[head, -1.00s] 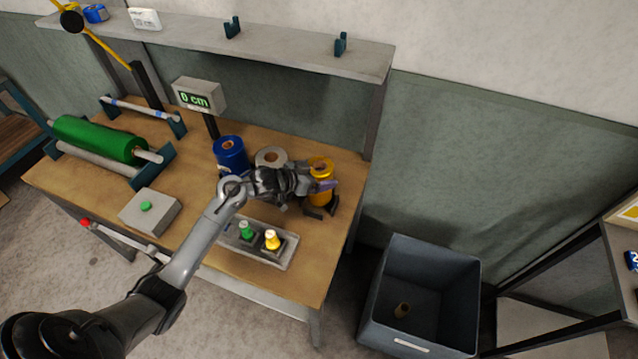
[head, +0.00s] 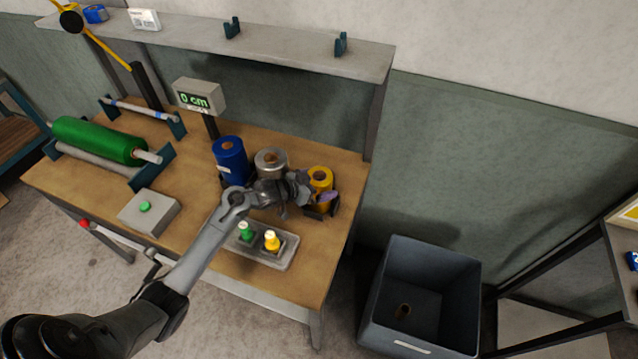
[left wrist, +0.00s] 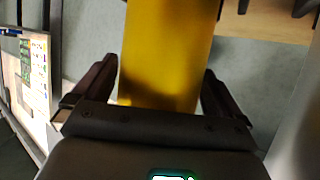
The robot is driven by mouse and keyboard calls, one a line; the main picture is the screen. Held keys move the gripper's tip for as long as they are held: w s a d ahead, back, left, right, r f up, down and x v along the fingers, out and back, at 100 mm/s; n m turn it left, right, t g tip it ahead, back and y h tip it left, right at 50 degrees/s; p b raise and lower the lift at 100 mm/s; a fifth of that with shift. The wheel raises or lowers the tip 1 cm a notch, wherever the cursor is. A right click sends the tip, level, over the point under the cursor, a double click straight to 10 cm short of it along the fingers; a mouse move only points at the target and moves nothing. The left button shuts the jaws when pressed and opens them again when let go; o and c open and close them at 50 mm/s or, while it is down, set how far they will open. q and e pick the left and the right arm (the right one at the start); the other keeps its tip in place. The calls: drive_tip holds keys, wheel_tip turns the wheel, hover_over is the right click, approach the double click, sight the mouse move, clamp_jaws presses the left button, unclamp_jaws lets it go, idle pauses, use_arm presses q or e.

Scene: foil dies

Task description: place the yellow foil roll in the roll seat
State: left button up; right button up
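The yellow foil roll (head: 320,175) stands upright at the right end of the row of rolls on the table. It sits low at the dark roll seat (head: 318,212), which is partly hidden by my gripper and the roll. Whether it rests fully in the seat cannot be told. My left gripper (head: 318,194) reaches in from the left with its fingers on both sides of the roll. My right gripper is out of view.
A blue roll (head: 230,160) and a grey roll (head: 271,163) stand to the left. A tray (head: 284,262) with a green and a yellow-topped object lies in front. A shelf (head: 290,48) overhangs the back. A dark bin (head: 455,290) stands on the floor at right.

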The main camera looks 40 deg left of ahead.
use_arm(q)
drive_tip(key=shift+r, duration=0.25)
drive_tip(key=p+v, duration=0.2)
drive_tip(key=v, duration=0.9)
drive_tip(key=s+d+f+g+y, duration=0.1)
drive_tip(key=s+d+g, duration=0.3)
drive_tip(key=s+d, duration=0.5)
drive_tip(key=s+d+f+n+g+y, duration=0.1)
drive_tip(key=s+d+f+g+y, duration=0.1)
drive_tip(key=s+d, duration=0.8)
drive_tip(key=s+f+g, duration=0.1)
drive_tip(key=s+g, duration=0.1)
drive_tip(key=s, duration=0.3)
drive_tip(key=shift+s+d+g, duration=0.15)
drive_tip(key=shift+s+g, duration=0.05)
drive_tip(key=shift+g, duration=0.2)
wheel_tip(320, 180, up, 22)
drive_tip(key=p, duration=2.2)
drive_tip(key=shift+r, duration=0.1)
